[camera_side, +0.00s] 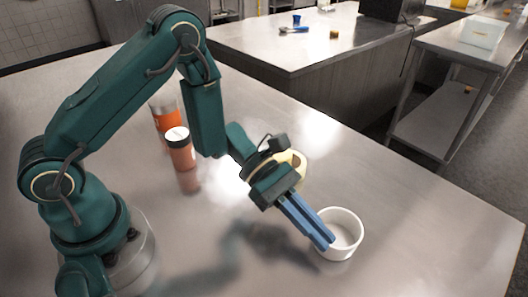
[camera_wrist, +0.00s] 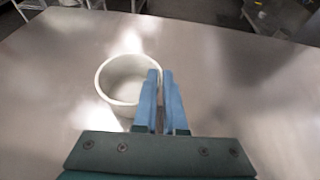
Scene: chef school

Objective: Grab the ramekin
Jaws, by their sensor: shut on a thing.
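The white ramekin (camera_side: 347,246) stands upright on the steel table at the lower right of the side view. It also shows in the wrist view, left of centre (camera_wrist: 112,88), and its inside looks empty. My gripper (camera_side: 327,243) reaches down to the ramekin's near left rim. In the wrist view my gripper's blue fingers (camera_wrist: 161,85) are close together at the ramekin's right edge. They are shut on the ramekin's wall. The part of the wall between the fingers is hidden.
A pale yellow round thing (camera_side: 296,160) is partly hidden behind my wrist. The steel table (camera_side: 430,215) is clear right of the ramekin, up to its edge.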

